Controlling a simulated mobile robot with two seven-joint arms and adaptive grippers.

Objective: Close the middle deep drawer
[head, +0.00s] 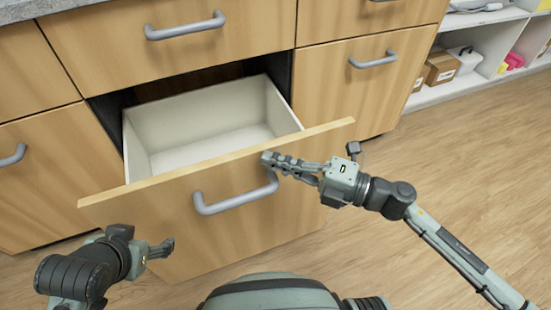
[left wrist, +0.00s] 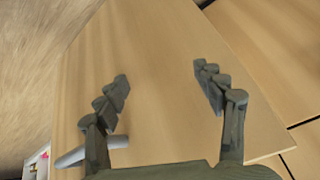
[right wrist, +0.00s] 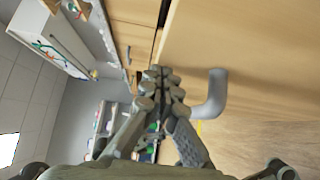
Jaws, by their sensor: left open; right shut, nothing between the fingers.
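The middle deep drawer (head: 215,214) is pulled out, and its empty white box (head: 200,130) shows inside. Its grey bar handle (head: 235,202) is on the wooden front. My right gripper (head: 268,160) is shut and empty at the right end of the handle, near the drawer front's top edge; I cannot tell if it touches. In the right wrist view the handle (right wrist: 214,95) is just right of the shut fingers (right wrist: 160,75). My left gripper (head: 168,245) is at the lower left of the drawer front. In the left wrist view its open fingers (left wrist: 160,85) face the wooden front (left wrist: 165,60), nothing between them.
A shut upper drawer (head: 170,50) is above, and a shut cabinet front (head: 355,90) with a handle is at the right. Another front (head: 35,170) is at the left. White shelves (head: 490,60) with boxes stand at the far right. The wooden floor (head: 450,180) at the right is clear.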

